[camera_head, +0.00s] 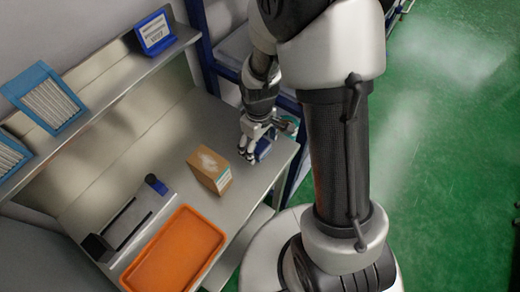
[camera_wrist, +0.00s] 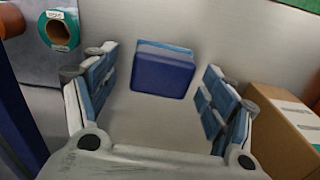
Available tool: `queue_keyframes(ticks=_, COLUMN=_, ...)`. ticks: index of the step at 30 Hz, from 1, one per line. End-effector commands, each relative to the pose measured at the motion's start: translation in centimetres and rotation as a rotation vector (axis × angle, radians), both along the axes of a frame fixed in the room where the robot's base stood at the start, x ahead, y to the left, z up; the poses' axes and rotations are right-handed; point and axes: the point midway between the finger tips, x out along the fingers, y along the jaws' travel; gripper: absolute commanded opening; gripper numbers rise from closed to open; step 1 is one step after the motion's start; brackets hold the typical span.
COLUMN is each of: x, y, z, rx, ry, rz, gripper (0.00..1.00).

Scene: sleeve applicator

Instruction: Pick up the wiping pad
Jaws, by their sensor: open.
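The wiping pad, a dark blue block with a lighter blue layer, lies on the grey worktop. In the wrist view the pad (camera_wrist: 163,74) sits between and just beyond my fingertips, with gaps on both sides. In the head view the pad (camera_head: 265,149) shows only partly beside my fingers, near the right end of the bench. My gripper (camera_wrist: 158,82) is open and empty. In the head view my gripper (camera_head: 249,146) is low over the worktop at the pad. The wrist view does not show how high the fingertips are above the surface.
A cardboard box (camera_head: 209,170) stands close by and also shows right of my fingers (camera_wrist: 285,130). A green-labelled roll (camera_wrist: 59,31) is on the other side. An orange tray (camera_head: 176,252) and a rail device (camera_head: 125,224) are farther along the bench (camera_head: 170,160). A shelf (camera_head: 110,85) runs behind.

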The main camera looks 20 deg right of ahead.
Motion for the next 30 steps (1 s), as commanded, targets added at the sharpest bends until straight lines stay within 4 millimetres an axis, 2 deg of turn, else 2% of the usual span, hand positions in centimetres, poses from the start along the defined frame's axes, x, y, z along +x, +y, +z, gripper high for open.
queue_keyframes(ticks=2, x=-0.04, y=0.02, z=-0.93, rx=0.000, ry=0.001, rz=0.001, gripper=0.77)
queue_keyframes(ticks=9, x=0.02, y=0.04, z=-0.86, rx=0.001, ry=-0.001, rz=0.001, gripper=0.75)
queue_keyframes(ticks=30, x=0.02, y=0.04, z=-0.85, rx=0.001, ry=-0.001, rz=0.001, gripper=0.29)
